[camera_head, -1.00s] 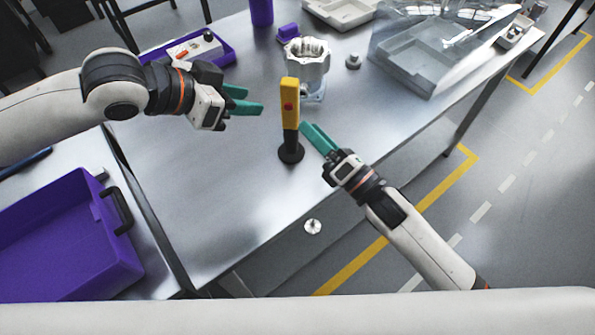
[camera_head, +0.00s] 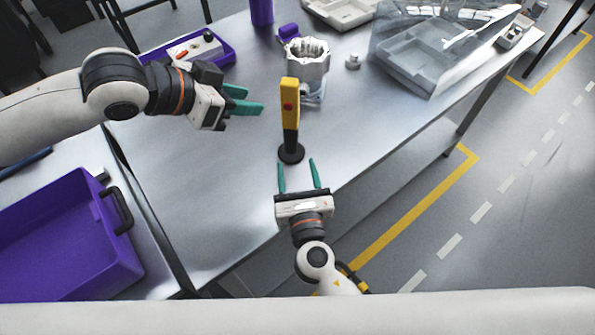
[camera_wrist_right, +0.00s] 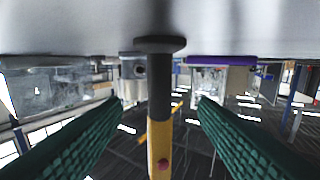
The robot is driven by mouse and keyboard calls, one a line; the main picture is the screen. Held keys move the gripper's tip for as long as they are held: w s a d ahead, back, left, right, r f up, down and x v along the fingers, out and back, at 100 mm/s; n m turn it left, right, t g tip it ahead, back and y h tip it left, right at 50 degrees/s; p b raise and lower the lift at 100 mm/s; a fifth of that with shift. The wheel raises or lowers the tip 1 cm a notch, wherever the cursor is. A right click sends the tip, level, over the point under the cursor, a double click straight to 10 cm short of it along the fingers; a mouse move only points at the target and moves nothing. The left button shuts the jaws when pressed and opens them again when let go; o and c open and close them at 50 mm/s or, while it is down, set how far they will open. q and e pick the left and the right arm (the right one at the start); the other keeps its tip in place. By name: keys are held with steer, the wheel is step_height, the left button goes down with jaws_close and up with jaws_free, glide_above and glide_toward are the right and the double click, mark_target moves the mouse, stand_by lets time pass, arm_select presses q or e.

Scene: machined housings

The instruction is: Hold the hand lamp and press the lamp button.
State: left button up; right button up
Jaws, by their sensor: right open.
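The hand lamp (camera_head: 290,105) stands upright on the metal table, with a yellow body, a red button (camera_head: 288,107) and a dark round base (camera_head: 291,153). My right gripper (camera_head: 298,162) is open just in front of the base, its green fingers pointing at the lamp. In the right wrist view the lamp (camera_wrist_right: 160,135) appears upside down, between the open fingers (camera_wrist_right: 158,108) and apart from both. My left gripper (camera_head: 262,100) is to the left of the lamp's yellow body, not touching it. Its green fingers show a gap and nothing between them.
A silver machined housing (camera_head: 307,60) stands behind the lamp, with a small metal part (camera_head: 353,62) beside it. A clear-covered tray (camera_head: 410,60) is at the right. A purple tray (camera_head: 226,57) lies behind my left arm.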

mark_target(290, 131)
steer(key=w, duration=0.4)
steer(key=w+a, duration=0.1)
steer(key=w, duration=0.6)
steer(key=shift+w+a, duration=0.25)
steer(key=shift+w, duration=0.05)
steer(key=c, duration=1.1)
arm_select(q)
jaws_close()
arm_select(e)
steer(key=shift+c, duration=0.3)
